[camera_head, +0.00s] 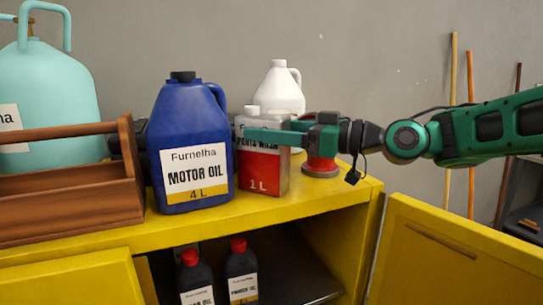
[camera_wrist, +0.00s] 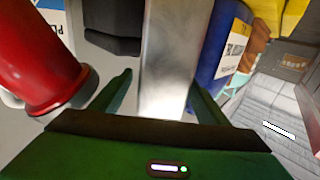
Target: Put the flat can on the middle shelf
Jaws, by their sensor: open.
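The flat can (camera_head: 263,172) is a rectangular metal can with a red and white 1 L label. It stands upright on top of the yellow cabinet (camera_head: 290,204). My gripper (camera_head: 272,134) is open at the can's upper part, with one green finger across its front. In the wrist view the can's bare metal side (camera_wrist: 172,60) lies between the fingers of my gripper (camera_wrist: 163,88); contact cannot be told. The cabinet is open below, showing a dark shelf surface (camera_head: 300,278); its other shelves are not clearly visible.
A blue motor oil jug (camera_head: 190,140) stands close left of the can. A white jug (camera_head: 280,88) and a red round-based object (camera_head: 320,167) are behind and right. Black bottles with red caps (camera_head: 242,270) stand inside. An open yellow door (camera_head: 450,255) is at right.

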